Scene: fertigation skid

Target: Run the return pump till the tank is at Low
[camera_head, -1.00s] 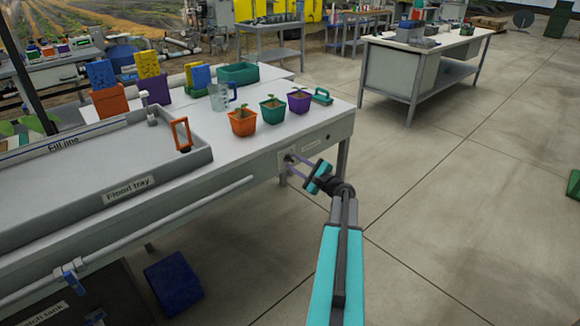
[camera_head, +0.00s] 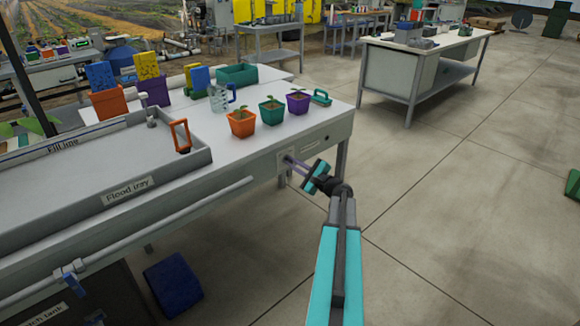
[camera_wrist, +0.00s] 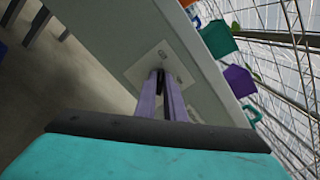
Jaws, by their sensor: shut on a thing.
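My gripper (camera_head: 288,162) is at a small pale plate (camera_wrist: 138,72) on the front of the white bench (camera_head: 338,124). Its two purple fingers (camera_wrist: 160,74) are shut on a small control at that plate, mostly hidden between the fingertips. The flood tray (camera_head: 128,196) lies on the bench at left, with a "Fill line" label (camera_head: 62,145) along its back edge. A dark tank (camera_head: 100,290) is under the bench at lower left, its label partly cut off, ending "tch tank". I cannot see its level.
Orange (camera_head: 242,124), green (camera_head: 271,111) and purple (camera_head: 298,102) seedling pots stand near the bench edge, with a clear jug (camera_head: 218,98) behind. A white pipe (camera_head: 150,234) runs below the tray. A blue block (camera_head: 172,286) is on the floor. Open floor lies to the right.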

